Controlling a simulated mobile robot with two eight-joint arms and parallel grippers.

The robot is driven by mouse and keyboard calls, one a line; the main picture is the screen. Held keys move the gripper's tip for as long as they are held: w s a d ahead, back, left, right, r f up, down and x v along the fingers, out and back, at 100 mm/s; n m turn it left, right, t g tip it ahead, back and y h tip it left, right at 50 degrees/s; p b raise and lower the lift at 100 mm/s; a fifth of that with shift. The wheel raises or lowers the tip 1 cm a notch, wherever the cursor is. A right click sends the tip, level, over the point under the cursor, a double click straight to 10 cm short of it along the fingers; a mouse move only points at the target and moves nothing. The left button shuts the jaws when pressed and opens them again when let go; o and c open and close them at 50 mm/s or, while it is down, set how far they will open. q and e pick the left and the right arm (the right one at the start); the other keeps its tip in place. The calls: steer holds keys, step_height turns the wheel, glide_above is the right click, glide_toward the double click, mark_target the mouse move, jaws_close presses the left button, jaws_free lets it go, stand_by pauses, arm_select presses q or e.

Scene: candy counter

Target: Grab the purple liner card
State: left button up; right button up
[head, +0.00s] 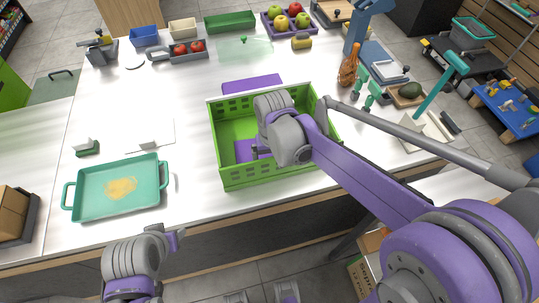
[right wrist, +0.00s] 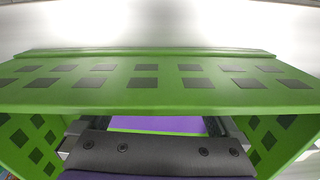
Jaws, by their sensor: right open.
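A purple liner card (head: 243,150) lies inside the green crate (head: 222,168), partly hidden by my right arm. It also shows as a purple strip in the right wrist view (right wrist: 160,124), low inside the crate (right wrist: 150,83). My right gripper (head: 264,149) is inside or just over the crate. In the right wrist view its fingers are apart, one on each side of the purple strip; whether they touch it I cannot tell. My left gripper (head: 176,239) is at the counter's front edge, away from the crate; its jaw opening is unclear.
Another flat purple piece (head: 252,84) lies behind the crate. A teal tray (head: 120,163) with yellow crumbs is at left. A brown bottle (head: 348,70) and a teal-handled tool (head: 440,85) stand at right. The counter between tray and crate is mostly clear.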

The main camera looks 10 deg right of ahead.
steer(key=shift+f, duration=0.15)
steer(key=c, duration=1.4)
steer(key=shift+c, duration=0.2)
